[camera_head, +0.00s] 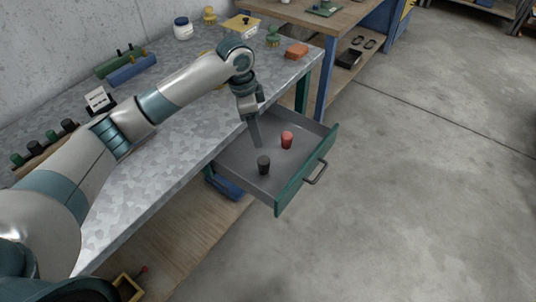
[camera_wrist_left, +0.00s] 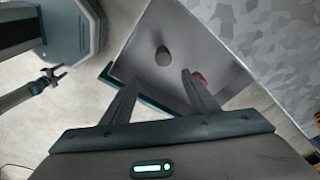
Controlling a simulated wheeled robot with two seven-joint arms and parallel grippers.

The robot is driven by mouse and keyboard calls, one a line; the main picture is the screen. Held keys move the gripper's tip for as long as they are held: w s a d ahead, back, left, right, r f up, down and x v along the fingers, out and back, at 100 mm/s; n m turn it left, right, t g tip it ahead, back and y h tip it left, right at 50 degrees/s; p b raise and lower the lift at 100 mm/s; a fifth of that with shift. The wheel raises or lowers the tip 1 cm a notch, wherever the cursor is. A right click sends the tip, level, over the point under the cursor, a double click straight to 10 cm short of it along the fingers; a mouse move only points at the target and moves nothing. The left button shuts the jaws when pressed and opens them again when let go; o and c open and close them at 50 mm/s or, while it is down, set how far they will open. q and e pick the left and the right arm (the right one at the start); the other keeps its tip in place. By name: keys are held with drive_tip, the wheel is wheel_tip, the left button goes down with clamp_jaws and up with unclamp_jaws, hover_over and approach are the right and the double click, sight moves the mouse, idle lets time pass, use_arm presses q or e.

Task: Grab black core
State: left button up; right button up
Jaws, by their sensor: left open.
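The black core (camera_head: 264,165) stands upright in the open drawer, near its front left part. It also shows in the left wrist view (camera_wrist_left: 163,57), beyond my fingertips and roughly between them. A red core (camera_head: 287,140) stands in the same drawer, farther back. In the left wrist view the red core (camera_wrist_left: 199,79) is partly hidden behind one finger. My left gripper (camera_head: 257,146) points down over the drawer, above and behind the black core. Its fingers (camera_wrist_left: 158,80) are apart with nothing between them.
The green-fronted drawer (camera_head: 296,190) is pulled out from under the grey-topped workbench (camera_head: 170,165). Its front has a handle (camera_head: 317,173). A rack with several dark and green cores (camera_head: 45,150) sits on the bench at left. An orange block (camera_head: 297,50) lies near the bench's far end.

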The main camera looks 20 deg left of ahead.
use_arm(q)
drive_tip(key=shift+a+r, duration=0.2)
drive_tip(key=shift+r, duration=0.25)
drive_tip(key=shift+w+f, duration=0.1)
drive_tip(key=shift+f, duration=0.05)
drive_tip(key=p, duration=0.3)
hover_over(263, 161)
drive_tip(key=f, duration=1)
drive_tip(key=shift+a+f, duration=0.25)
drive_tip(key=shift+a, duration=0.05)
drive_tip(key=shift+f, duration=0.7)
